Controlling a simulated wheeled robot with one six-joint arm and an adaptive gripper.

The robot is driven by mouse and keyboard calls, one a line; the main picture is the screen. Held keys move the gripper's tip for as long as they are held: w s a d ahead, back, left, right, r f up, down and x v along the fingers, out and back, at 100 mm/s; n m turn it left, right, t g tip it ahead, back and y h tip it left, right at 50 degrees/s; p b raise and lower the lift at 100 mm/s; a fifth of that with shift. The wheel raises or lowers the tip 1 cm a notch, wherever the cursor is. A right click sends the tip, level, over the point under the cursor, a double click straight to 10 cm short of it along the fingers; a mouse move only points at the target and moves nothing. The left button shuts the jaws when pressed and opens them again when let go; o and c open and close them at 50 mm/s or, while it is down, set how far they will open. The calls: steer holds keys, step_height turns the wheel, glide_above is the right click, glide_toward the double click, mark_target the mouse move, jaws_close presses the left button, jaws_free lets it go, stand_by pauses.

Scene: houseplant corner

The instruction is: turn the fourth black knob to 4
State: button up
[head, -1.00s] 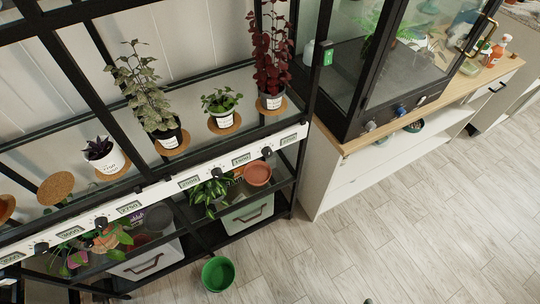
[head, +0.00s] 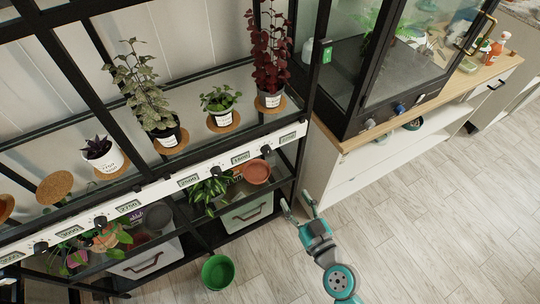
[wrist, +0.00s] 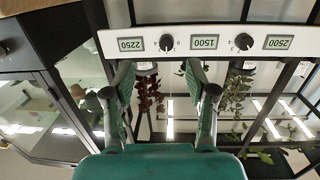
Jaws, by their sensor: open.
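A white control strip (head: 160,192) runs along the shelf edge, with black knobs between small number displays. Counting the visible ones from the left, the fourth black knob (head: 266,150) sits between the displays reading 1500 and 2250. In the wrist view the strip appears upside down, and this knob (wrist: 166,43) is between the same two displays. Its setting is too small to read. My gripper (head: 297,200) is open and empty, below and in front of the strip. In the wrist view its fingertips (wrist: 164,82) are spread below the knob, apart from it.
Another black knob (wrist: 244,41) is beside it in the wrist view. Potted plants stand on cork mats above the strip. A green pot (head: 217,272) stands on the floor. Open floor lies right.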

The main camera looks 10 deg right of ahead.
steer(key=n+y, duration=0.1)
glide_toward(268, 154)
steer(key=shift+t, duration=0.3)
steer(key=x, duration=0.9)
steer(key=shift+f, duration=0.2)
steer(key=shift+s, duration=0.1)
jaws_close()
